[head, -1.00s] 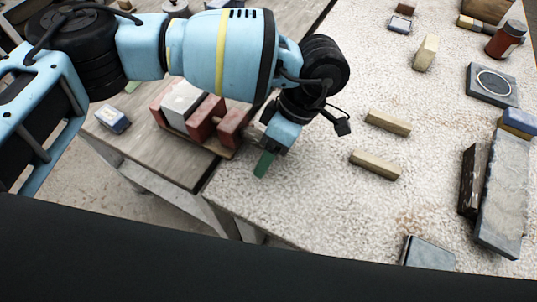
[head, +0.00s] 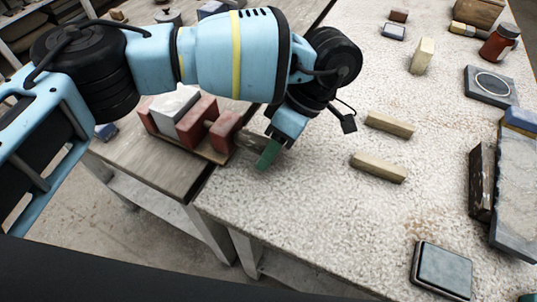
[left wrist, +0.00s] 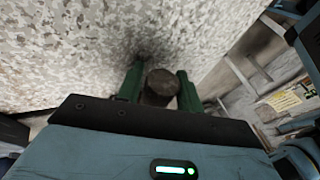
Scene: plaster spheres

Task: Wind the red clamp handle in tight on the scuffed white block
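The red clamp (head: 224,130) stands on a wooden base at the corner where the two tables meet. The scuffed white block (head: 176,106) sits between its red jaws. A dark brown, round-ended handle (head: 250,141) projects from the clamp's right side. My left gripper (head: 267,154) is at this handle, its green fingers over the pale tabletop. Any gap between the jaw and the white block is hard to make out. My right gripper is out of view.
Two tan bars (head: 390,124) (head: 378,167) lie right of the gripper on the pale table (head: 325,215). Grey slabs, a dark block (head: 481,180) and a red jar (head: 498,42) stand farther right. The table's middle front is clear.

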